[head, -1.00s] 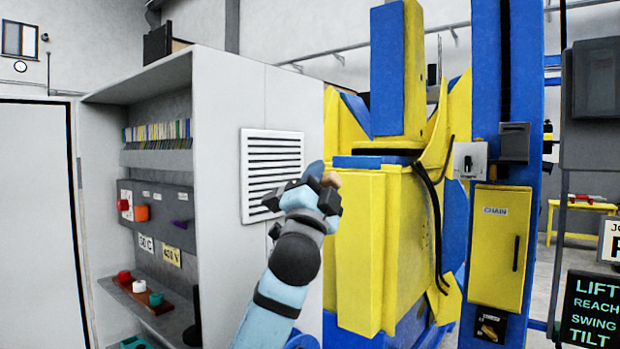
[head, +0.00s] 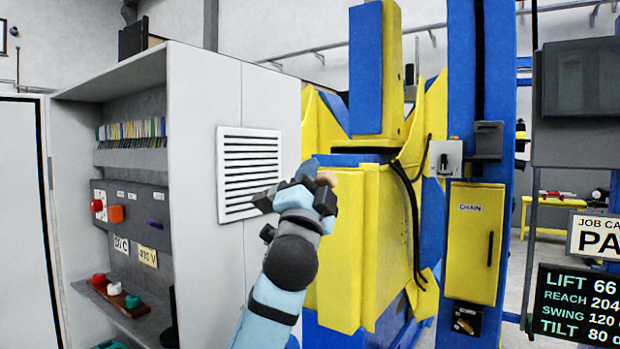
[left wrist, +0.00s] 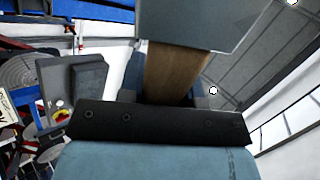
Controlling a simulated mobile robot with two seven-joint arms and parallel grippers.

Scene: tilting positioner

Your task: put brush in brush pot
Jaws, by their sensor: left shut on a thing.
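My left gripper (head: 318,186) is raised in the middle of the head view, in front of the yellow and blue machine. It is shut on the brush, and a small tan end of the brush (head: 327,178) shows beside the fingers. In the left wrist view the brown wooden part of the brush (left wrist: 176,76) sits between the fingers. A wide grey piece (left wrist: 196,22) lies across its far end; I cannot tell whether it belongs to the brush. I cannot make out a brush pot in either view. My right gripper is not in view.
A grey cabinet (head: 190,200) with open shelves stands at left. The yellow and blue positioner (head: 345,240) fills the middle, with dark cables at its side. A yellow chain box (head: 472,240) and a readout board (head: 580,308) are at right.

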